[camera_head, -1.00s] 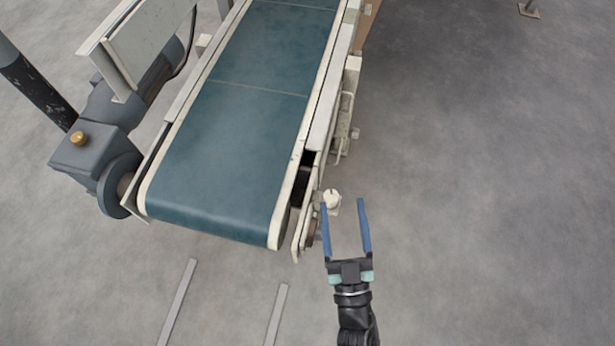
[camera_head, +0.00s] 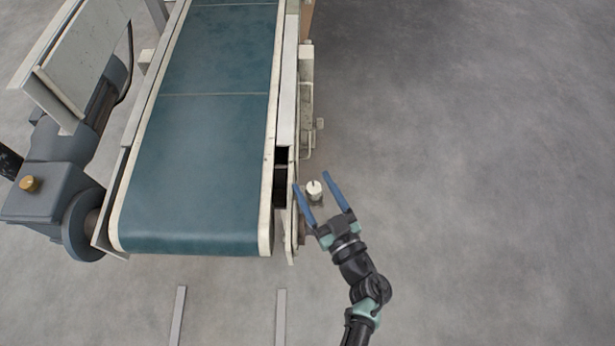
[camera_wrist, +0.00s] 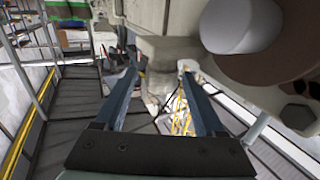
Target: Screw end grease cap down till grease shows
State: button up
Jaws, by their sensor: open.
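The end grease cap (camera_head: 314,190) is a small whitish round knob with a dark slot-like mark on top, at the right side of the conveyor's near end. My gripper (camera_head: 312,181) is open, with its two blue fingers pointing up and left in the head view. In that view the cap shows between the fingers, nearer the fingertips. I cannot tell its height relative to them or whether they touch it. In the wrist view my gripper (camera_wrist: 160,75) is also open, and I cannot surely pick out the cap there. No grease is visible.
The green conveyor belt (camera_head: 205,160) and its pale side frame lie left of my gripper. A grey motor gearbox (camera_head: 45,195) stands on the belt's far left. In the wrist view a large pale cylinder (camera_wrist: 236,24) is close at upper right. Floor to the right is clear.

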jog(key=b+x, duration=0.1)
jog(key=x, duration=0.2)
jog(key=shift+w+a, duration=0.15)
jog(key=shift+w, duration=0.05)
grip_shut()
